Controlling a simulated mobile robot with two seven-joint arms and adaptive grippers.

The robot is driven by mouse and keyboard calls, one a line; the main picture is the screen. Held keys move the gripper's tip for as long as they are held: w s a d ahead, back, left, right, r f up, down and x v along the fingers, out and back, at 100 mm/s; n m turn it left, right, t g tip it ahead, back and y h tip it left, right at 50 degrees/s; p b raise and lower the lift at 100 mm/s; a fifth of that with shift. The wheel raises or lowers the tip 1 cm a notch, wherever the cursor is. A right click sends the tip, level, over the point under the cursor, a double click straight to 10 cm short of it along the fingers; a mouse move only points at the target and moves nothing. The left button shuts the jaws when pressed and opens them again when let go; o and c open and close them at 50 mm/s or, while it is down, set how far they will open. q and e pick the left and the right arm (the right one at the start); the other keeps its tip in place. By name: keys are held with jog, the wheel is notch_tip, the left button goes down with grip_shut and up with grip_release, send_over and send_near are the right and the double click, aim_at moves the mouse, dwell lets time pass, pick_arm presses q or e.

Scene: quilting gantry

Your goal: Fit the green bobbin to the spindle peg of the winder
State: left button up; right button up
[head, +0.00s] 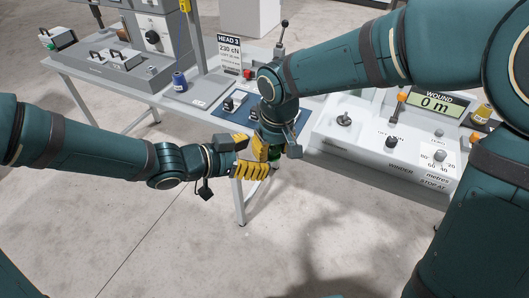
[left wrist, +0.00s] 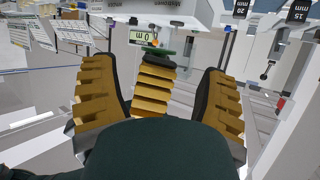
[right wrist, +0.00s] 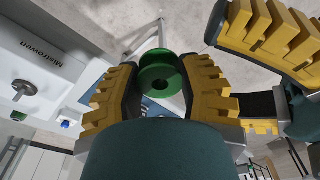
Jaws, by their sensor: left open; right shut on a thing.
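The green bobbin (right wrist: 160,72) is clasped between the yellow-padded fingers of my right gripper (right wrist: 155,85). In the head view the bobbin (head: 276,154) is mostly hidden by the fingers; its green rim also shows in the left wrist view (left wrist: 160,51). My left gripper (head: 250,156) is open, its fingers spread to either side of a right-gripper finger, close to the bobbin. The white winder (head: 395,145) stands at the right of the bench. Its spindle peg (head: 344,119), on a round metal flange, is bare; it also shows in the right wrist view (right wrist: 22,88).
A blue mat (head: 228,112) with small black items lies left of the winder. Open floor lies in front of the bench.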

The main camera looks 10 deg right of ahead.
pick_arm(q)
jog(key=shift+x, duration=1.8)
jog(key=shift+w, duration=0.1)
jog(key=c, duration=1.2)
grip_shut()
pick_arm(e)
jog(key=o, duration=0.9)
jog(key=shift+s, duration=0.1)
